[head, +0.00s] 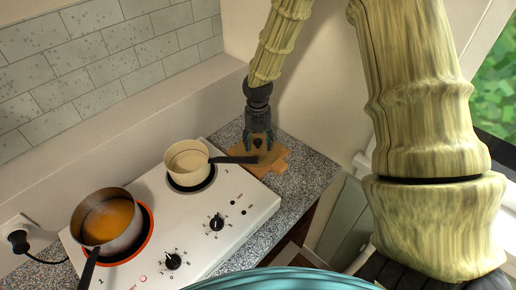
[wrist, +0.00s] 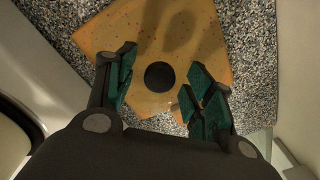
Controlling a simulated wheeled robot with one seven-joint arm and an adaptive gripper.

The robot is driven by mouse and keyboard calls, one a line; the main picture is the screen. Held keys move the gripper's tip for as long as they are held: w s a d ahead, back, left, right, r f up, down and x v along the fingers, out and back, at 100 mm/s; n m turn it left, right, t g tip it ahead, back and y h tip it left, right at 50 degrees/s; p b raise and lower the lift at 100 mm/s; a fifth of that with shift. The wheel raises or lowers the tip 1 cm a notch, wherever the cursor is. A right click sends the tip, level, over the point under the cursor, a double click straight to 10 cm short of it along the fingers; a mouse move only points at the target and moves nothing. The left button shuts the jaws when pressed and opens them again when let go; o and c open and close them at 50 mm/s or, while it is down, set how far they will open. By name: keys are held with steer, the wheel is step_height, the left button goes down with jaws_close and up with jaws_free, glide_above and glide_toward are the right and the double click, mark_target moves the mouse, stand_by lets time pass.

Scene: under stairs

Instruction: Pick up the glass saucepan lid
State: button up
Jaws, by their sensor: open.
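The glass saucepan lid shows mainly as its round black knob (wrist: 159,76) in the wrist view; its clear glass and rim are hard to make out. It appears to lie on the wooden board (wrist: 178,28), which also shows in the head view (head: 276,168). My gripper (wrist: 162,80) is open, with a green-padded finger on each side of the knob in the picture. No contact with the knob shows, and the height gap is hard to judge. In the head view my gripper (head: 258,138) points down over the board, with the dark knob between its fingers.
A cream saucepan (head: 187,160) stands on the white hob (head: 190,222), its black handle reaching over the board. A pot with orange contents (head: 108,220) stands on the red-ringed burner. The wall is close behind; bare granite counter (head: 308,172) lies right of the board.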

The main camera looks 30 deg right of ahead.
mark_target(258, 141)
steer(key=shift+w+f, duration=0.1)
steer(key=shift+w, duration=0.05)
jaws_close()
steer(key=shift+r+b, duration=1.55)
steer(key=shift+r, duration=3.5)
